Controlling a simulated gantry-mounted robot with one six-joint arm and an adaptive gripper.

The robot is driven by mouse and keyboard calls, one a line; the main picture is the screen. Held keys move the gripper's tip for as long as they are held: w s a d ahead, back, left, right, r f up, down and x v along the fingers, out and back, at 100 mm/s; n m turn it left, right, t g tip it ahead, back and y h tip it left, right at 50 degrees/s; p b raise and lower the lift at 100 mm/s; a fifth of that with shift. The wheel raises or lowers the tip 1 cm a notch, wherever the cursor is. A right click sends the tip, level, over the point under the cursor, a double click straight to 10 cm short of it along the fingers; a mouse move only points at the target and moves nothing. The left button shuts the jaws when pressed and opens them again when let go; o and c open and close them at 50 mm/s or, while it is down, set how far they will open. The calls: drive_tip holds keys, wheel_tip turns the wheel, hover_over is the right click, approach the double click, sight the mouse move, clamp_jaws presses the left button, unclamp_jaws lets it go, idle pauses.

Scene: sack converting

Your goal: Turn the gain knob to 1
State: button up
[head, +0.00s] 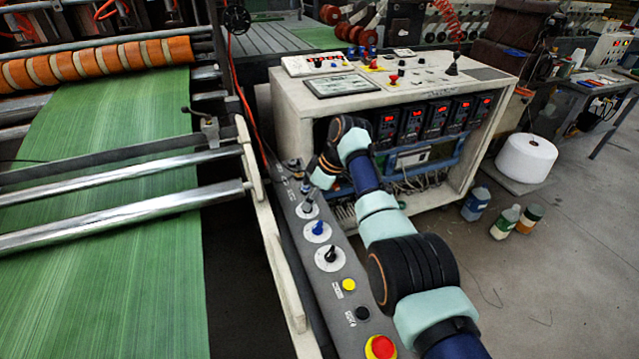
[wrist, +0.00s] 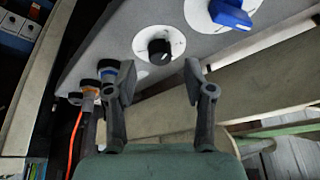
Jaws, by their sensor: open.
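A black round knob (wrist: 158,50) on a white dial plate shows in the wrist view, just beyond and between my fingertips. A pale pointer mark shows on it; the scale is too small to read. A blue knob (wrist: 232,14) on its own white dial is to its right. My gripper (wrist: 160,70) is open and empty, with its fingers apart and not visibly touching the knob. In the head view, the grey panel carries a blue knob (head: 318,228) and a black knob (head: 331,254). Labels are unreadable, so I cannot tell which knob is gain.
The panel also has a yellow button (head: 348,285), a black button (head: 362,313) and a red button (head: 381,347) near its front end. A control cabinet (head: 290,115) stands behind and right of my arm. Cable connectors (wrist: 88,92) sit near the left finger. Green web and rollers run left.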

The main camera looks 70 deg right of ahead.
drive_tip(key=v, duration=0.9)
drive_tip(key=shift+r, duration=0.2)
